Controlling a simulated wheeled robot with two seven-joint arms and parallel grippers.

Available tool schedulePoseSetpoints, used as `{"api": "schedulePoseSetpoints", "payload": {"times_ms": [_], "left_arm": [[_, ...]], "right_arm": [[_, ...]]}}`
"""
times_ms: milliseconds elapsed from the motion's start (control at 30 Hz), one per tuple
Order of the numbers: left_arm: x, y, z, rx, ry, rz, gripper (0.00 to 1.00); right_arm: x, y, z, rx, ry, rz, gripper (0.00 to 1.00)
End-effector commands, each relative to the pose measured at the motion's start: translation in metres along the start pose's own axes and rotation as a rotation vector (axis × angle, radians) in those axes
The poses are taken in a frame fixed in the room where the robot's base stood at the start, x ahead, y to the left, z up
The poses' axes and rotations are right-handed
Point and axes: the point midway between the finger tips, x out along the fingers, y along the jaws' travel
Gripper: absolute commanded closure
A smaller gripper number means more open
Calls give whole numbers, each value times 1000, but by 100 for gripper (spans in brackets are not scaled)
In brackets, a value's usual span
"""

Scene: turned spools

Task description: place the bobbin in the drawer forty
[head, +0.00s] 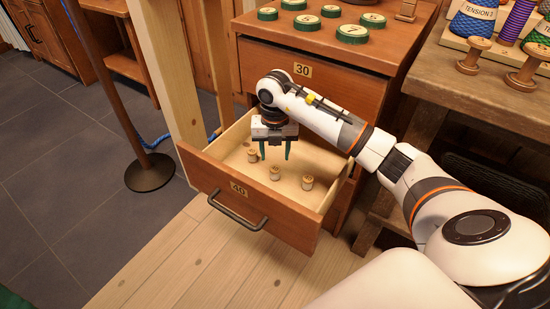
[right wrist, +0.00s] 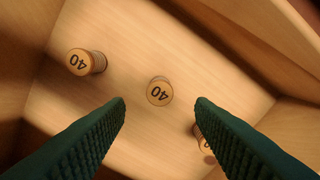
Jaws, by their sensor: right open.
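The drawer marked 40 (head: 288,224) is pulled open below the drawer marked 30. Three small wooden bobbins stand apart on its pale floor: a left one (head: 252,156), a middle one (head: 275,174) and a right one (head: 307,183). My right gripper (head: 275,155) is open and empty, pointing down inside the drawer opening. In the right wrist view, one bobbin (right wrist: 157,91) marked 40 stands ahead between the fingertips, and another (right wrist: 80,62) marked 40 stands to the left. The third (right wrist: 206,143) is partly hidden by the right finger. My left gripper is out of view.
The drawer marked 30 (head: 345,86) is shut above. Several green-rimmed discs (head: 352,33) lie on the cabinet top. A bench (head: 480,82) with thread spools stands at right. A round-based stand (head: 150,172) is on the left floor. The drawer walls surround the gripper.

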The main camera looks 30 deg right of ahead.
Motion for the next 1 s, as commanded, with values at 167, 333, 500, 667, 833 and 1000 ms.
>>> {"api": "schedulePoseSetpoints", "payload": {"times_ms": [167, 333, 500, 667, 833, 1000], "left_arm": [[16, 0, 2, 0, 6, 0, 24], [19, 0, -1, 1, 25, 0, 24], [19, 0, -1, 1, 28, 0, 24], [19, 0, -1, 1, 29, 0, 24], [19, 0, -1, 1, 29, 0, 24], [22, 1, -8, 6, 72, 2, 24]], "right_arm": [[-34, 0, 0, 1, 1, 1, 51], [-45, 0, 0, 1, 1, 1, 51], [-46, 0, 0, 1, 0, 1, 51], [-46, 0, 0, 1, 0, 1, 51], [-46, 0, 0, 1, 0, 1, 51], [-49, 0, 0, 1, 0, 1, 51]]}}
